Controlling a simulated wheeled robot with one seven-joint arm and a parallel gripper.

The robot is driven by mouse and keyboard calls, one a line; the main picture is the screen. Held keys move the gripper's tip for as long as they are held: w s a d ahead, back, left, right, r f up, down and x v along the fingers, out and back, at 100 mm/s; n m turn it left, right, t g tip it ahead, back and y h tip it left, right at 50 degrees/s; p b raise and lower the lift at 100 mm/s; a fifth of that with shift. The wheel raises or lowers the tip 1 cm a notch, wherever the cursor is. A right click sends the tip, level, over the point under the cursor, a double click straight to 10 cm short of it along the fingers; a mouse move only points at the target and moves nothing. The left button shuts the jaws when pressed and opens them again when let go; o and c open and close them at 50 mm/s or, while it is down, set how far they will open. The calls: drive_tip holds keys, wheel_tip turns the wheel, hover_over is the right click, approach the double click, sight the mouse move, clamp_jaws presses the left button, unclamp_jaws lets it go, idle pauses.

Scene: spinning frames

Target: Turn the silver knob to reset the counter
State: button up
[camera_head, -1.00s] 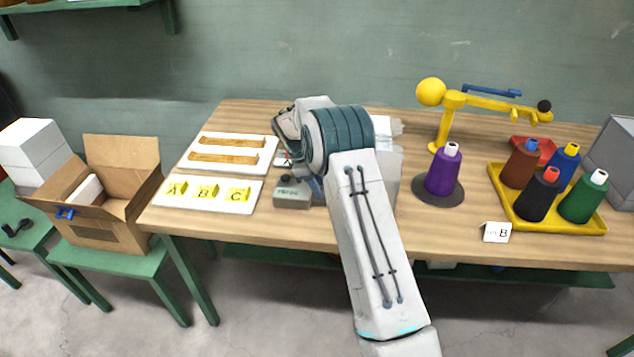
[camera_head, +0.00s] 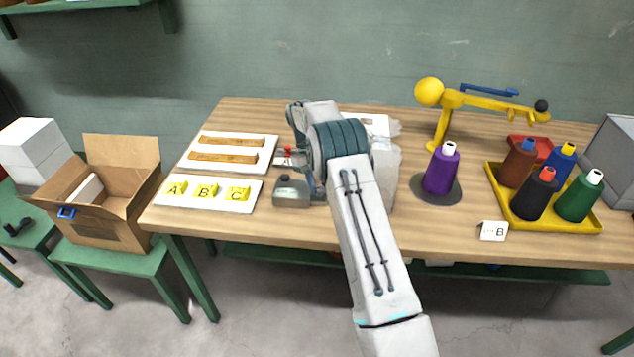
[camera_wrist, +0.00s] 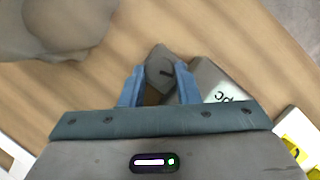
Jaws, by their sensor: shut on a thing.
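The silver-grey knob (camera_wrist: 160,66) with a dark line on it sits between my two blue fingers in the wrist view. My gripper (camera_wrist: 158,78) is shut on it. The small grey counter box (camera_wrist: 216,82) with a pale, lettered face is just right of the fingers in the wrist view. In the head view the counter (camera_head: 291,194) stands left of my wrist. My forearm and wrist hide the knob and fingertips there.
A red-topped lever (camera_head: 287,149) stands behind the counter. White boards with wooden strips (camera_head: 265,143) and yellow A, B, C pieces (camera_head: 206,191) lie left. A purple cone (camera_head: 441,172), yellow stand (camera_head: 437,128) and yellow tray (camera_head: 598,226) are to the right.

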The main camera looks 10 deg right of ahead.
drive_tip(key=shift+w+r, duration=0.1)
drive_tip(key=shift+r, duration=0.05)
idle(0.4)
drive_tip(key=o, duration=1)
drive_tip(key=shift+d, duration=0.1)
drive_tip(key=shift+c, duration=0.2)
drive_tip(key=shift+a, duration=0.2)
drive_tip(key=d+p+v, duration=0.1)
drive_tip(key=p+v, duration=0.4)
drive_tip(key=v, duration=0.2)
drive_tip(key=shift+w+a+r+p, duration=0.2)
drive_tip(key=shift+a+r+p, duration=0.1)
drive_tip(key=shift+r, duration=0.2)
